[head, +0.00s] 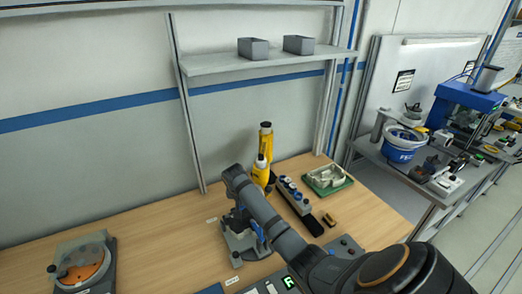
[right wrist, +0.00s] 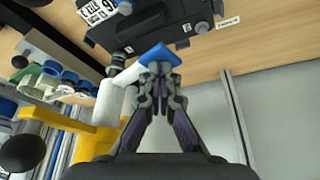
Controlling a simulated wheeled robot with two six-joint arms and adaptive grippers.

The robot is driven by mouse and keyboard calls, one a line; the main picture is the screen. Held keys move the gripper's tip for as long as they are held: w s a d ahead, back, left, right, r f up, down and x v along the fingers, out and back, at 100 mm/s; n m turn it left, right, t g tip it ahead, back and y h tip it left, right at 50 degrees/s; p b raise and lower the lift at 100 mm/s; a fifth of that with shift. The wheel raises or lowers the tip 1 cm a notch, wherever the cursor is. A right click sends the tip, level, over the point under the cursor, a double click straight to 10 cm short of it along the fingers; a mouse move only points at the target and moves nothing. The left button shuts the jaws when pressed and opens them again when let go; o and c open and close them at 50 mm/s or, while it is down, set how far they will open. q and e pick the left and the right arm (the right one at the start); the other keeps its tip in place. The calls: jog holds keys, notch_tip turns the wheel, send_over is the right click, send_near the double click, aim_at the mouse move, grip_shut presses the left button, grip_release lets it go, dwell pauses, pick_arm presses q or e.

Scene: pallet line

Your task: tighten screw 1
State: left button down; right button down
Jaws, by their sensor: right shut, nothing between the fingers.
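My right gripper (right wrist: 160,72) is shut and empty. In the right wrist view its fingertips are at a blue lever-like part (right wrist: 158,54) of a dark fixture (right wrist: 150,25); I cannot tell whether they touch. In the head view my right arm reaches in from the lower right and ends over a grey fixture (head: 238,243), covering part of it. A yellow tool with a white collar (head: 260,168) stands behind the arm. I cannot pick out screw 1. My left gripper is out of view.
A row of blue-topped pieces (head: 292,194) and a green tray (head: 327,180) stand to the right. A round orange plate on a grey base (head: 82,265) sits at the left. The wooden bench (head: 165,240) is clear between. Two grey bins (head: 253,48) are on the shelf.

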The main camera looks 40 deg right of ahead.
jog(key=shift+s+f, duration=0.1)
jog(key=shift+p, duration=0.35)
jog(key=shift+f, duration=0.45)
dwell(0.9)
jog(key=shift+r, duration=0.2)
dwell(0.7)
jog(key=shift+r, duration=0.65)
notch_tip(320, 180, up, 8)
jog(key=shift+f, duration=0.15)
dwell(0.6)
